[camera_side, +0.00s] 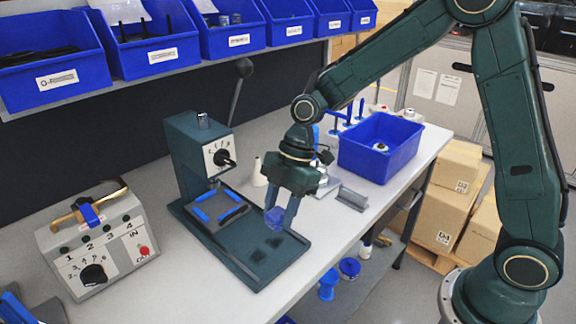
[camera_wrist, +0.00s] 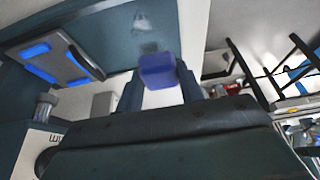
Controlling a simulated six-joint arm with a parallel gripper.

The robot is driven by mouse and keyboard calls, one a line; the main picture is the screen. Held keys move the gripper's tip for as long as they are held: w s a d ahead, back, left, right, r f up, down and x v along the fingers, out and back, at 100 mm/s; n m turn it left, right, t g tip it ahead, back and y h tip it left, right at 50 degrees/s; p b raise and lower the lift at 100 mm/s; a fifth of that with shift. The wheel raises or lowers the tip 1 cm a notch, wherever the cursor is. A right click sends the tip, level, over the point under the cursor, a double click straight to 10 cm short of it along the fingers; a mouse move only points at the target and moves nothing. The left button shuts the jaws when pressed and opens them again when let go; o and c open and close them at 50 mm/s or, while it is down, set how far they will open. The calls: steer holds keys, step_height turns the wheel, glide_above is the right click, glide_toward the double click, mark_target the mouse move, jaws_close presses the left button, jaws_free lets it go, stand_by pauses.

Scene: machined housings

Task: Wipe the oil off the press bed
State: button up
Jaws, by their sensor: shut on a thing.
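The press bed (camera_side: 284,260) is the flat dark-teal base plate of the press (camera_side: 190,150). Dark oil patches (camera_side: 274,243) lie on its front part. The bed also shows at the top of the wrist view (camera_wrist: 105,22), with a darker mark (camera_wrist: 145,22) and a paler patch beside it. My gripper (camera_side: 280,213) points down over the bed's right part, behind the patches. It is shut on a blue wiping pad (camera_side: 273,219), which sits between the fingers in the wrist view (camera_wrist: 158,70). I cannot tell whether the pad touches the bed.
A grey control box (camera_side: 97,240) stands at left. The table edge is close at right.

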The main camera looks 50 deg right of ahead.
mark_target(251, 250)
steer(key=shift+f, duration=3.75)
steer(key=shift+w+f, duration=0.25)
steer(key=shift+w, duration=0.45)
steer(key=shift+c, duration=0.4)
steer(key=shift+w, duration=1.15)
steer(key=shift+w+a, duration=0.15)
steer(key=shift+w, duration=0.05)
steer(key=shift+a, duration=0.85)
steer(key=shift+s+d, duration=0.1)
steer(key=shift+s, duration=1.9)
steer(key=shift+s+a, duration=0.1)
steer(key=shift+a, duration=0.8)
steer(key=shift+w, duration=2.15)
step_height(251, 250, up, 8)
steer(key=shift+r, duration=0.15)
steer(key=shift+s, duration=0.1)
